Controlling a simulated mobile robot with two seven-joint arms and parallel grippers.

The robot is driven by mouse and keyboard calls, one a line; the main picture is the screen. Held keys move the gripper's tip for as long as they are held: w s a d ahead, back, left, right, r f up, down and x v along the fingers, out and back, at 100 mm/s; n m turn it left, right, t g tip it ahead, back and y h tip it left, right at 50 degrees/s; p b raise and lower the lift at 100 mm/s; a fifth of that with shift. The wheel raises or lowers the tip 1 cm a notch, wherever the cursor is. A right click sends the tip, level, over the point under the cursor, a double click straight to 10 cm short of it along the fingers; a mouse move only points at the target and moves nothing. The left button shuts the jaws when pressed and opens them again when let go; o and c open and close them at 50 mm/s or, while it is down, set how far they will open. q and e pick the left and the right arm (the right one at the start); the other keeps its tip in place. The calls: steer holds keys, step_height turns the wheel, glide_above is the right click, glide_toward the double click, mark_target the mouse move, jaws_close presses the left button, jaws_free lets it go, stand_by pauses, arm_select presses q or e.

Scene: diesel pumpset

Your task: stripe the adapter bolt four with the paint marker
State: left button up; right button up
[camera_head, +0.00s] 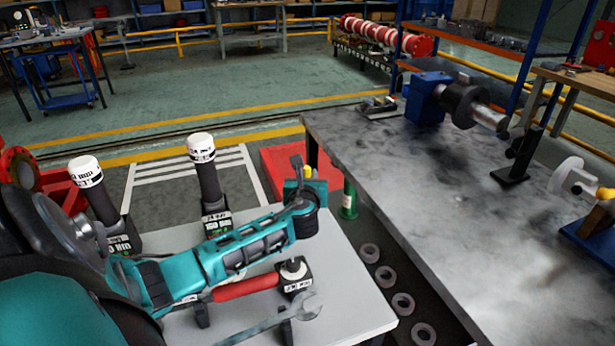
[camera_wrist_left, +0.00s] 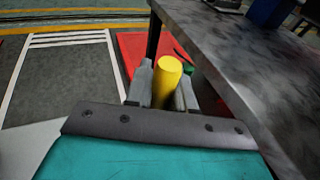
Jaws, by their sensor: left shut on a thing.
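My left gripper (camera_head: 301,178) is at the end of the teal arm, above the right part of the light grey work surface. It is shut on a yellow cylinder that looks like the paint marker (camera_head: 308,171). In the left wrist view the paint marker (camera_wrist_left: 167,82) stands up between the two grey fingers of my left gripper (camera_wrist_left: 165,95). In the head view most of the marker is hidden by the gripper. I cannot pick out adapter bolt four in either view. My right gripper is not in view.
The grey surface (camera_head: 345,303) holds a wrench (camera_head: 305,306), a red-handled tool (camera_head: 245,287) and two black cylinders with white caps (camera_head: 201,150). A metal table (camera_head: 450,215) to the right carries a blue machine (camera_head: 425,98). Several grey rings (camera_head: 385,276) lie between them.

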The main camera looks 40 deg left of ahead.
arm_select(q)
steer(key=shift+f, duration=0.3)
steer(key=o, duration=1)
steer(key=p+v, duration=0.2)
steer(key=v, duration=1.1)
steer(key=shift+w+r, duration=0.1)
steer(key=shift+r, duration=0.05)
